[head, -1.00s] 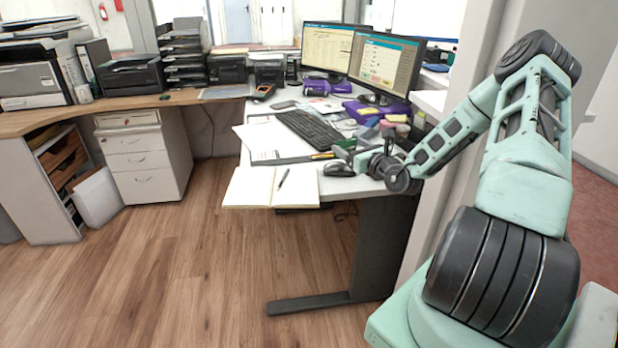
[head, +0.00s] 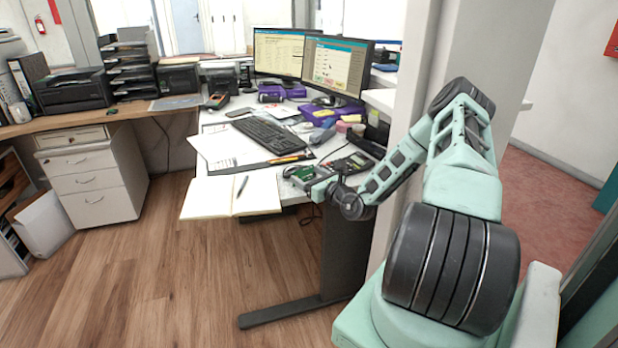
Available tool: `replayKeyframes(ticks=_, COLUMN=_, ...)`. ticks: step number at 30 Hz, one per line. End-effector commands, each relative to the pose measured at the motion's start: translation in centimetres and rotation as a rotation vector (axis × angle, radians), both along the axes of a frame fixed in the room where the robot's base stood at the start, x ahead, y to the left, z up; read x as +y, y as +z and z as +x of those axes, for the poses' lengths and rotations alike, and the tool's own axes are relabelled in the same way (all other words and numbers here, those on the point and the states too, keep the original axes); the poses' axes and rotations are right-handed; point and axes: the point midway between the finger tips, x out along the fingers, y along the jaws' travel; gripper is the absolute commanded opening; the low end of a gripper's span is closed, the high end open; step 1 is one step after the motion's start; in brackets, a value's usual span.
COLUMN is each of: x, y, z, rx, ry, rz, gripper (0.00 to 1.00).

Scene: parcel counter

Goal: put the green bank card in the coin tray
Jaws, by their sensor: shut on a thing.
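The green bank card (head: 303,173) is small in the head view, at the front right of the white desk. My gripper (head: 298,176) is shut on it. The card appears to be a little above the desk or at its surface; I cannot tell which. A dark tray with compartments (head: 352,163), which looks like the coin tray, lies on the desk to the right of the card, just behind my arm. My forearm hides part of the desk's right front edge. The jaw tips are too small to see clearly.
An open notebook with a pen (head: 236,194) overhangs the desk's front edge. A black keyboard (head: 268,136), papers, two monitors (head: 335,65) and small clutter cover the desk behind. A pillar (head: 415,70) stands close to the right of the desk.

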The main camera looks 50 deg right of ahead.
Motion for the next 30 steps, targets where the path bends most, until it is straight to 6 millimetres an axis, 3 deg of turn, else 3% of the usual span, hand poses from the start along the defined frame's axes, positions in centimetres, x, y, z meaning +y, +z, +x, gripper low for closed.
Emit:
replayKeyframes(ticks=5, x=0.0, y=-0.3, z=0.0, rx=0.000, ry=0.000, rz=0.000, gripper=0.51)
replayKeyframes(ticks=6, x=0.0, y=-0.4, z=0.0, rx=0.000, ry=0.000, rz=0.000, gripper=0.78)
replayKeyframes(ticks=8, x=0.0, y=-0.3, z=0.0, rx=0.000, ry=0.000, rz=0.000, gripper=0.94)
replayKeyframes(ticks=9, x=0.0, y=-0.3, z=0.0, rx=0.000, ry=0.000, rz=0.000, gripper=0.97)
replayKeyframes(ticks=20, x=0.0, y=0.1, z=-0.3, rx=0.001, ry=-0.001, rz=0.000, gripper=0.97)
replayKeyframes(ticks=30, x=1.0, y=0.1, z=-6.7, rx=0.003, ry=-0.003, rz=0.001, gripper=0.97)
